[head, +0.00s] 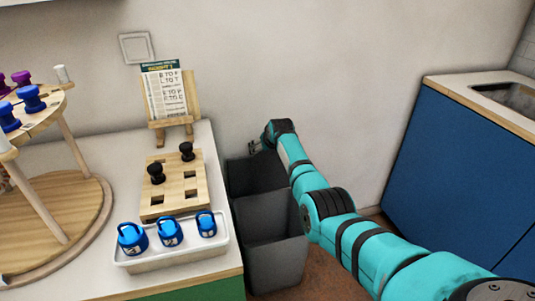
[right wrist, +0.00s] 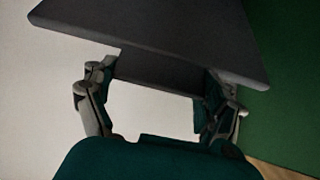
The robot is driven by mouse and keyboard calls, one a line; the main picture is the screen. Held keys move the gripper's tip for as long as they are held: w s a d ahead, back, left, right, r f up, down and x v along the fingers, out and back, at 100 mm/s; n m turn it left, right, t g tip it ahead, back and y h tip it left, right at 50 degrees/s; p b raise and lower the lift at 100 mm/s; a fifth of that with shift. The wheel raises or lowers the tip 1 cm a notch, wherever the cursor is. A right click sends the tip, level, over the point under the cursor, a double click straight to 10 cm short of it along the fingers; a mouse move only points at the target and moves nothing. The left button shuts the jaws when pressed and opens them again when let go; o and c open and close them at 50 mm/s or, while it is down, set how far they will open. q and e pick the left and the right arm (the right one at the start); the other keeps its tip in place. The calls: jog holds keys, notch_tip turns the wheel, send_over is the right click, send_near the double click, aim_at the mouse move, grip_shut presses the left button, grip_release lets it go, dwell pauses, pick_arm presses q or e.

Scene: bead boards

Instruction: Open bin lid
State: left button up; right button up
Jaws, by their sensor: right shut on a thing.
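The dark grey bin (head: 275,262) stands on the floor between the wooden counter and the blue cabinet. Its lid (head: 252,173) appears raised at the back of the bin, near the wall. My right gripper (head: 254,146) is at the upper edge of the lid, small and partly hidden by my wrist. In the right wrist view the lid (right wrist: 165,30) spans the top, and its narrower tab (right wrist: 155,70) lies between the two fingers of my right gripper (right wrist: 155,95), which is shut on it. My left gripper is not in view.
The counter at left holds a white tray (head: 180,258) with several blue-topped things, a peg board (head: 178,202) with two black pegs, a sign on an easel (head: 166,95) and a round wooden stand (head: 85,225). The blue cabinet (head: 455,170) stands at right.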

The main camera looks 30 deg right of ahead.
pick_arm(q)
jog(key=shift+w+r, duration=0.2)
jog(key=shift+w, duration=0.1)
pick_arm(e)
jog(key=shift+w+f, duration=0.15)
jog(key=shift+f, duration=0.05)
jog(key=o, duration=1.3)
jog(key=shift+f, duration=0.1)
jog(key=shift+o, duration=1.1)
jog(key=shift+w+d+f, duration=0.1)
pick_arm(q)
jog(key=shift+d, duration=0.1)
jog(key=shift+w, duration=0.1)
pick_arm(e)
jog(key=shift+r, duration=0.2)
jog(key=shift+r, duration=0.15)
jog(key=v, duration=1.1)
jog(key=shift+s+r, duration=0.2)
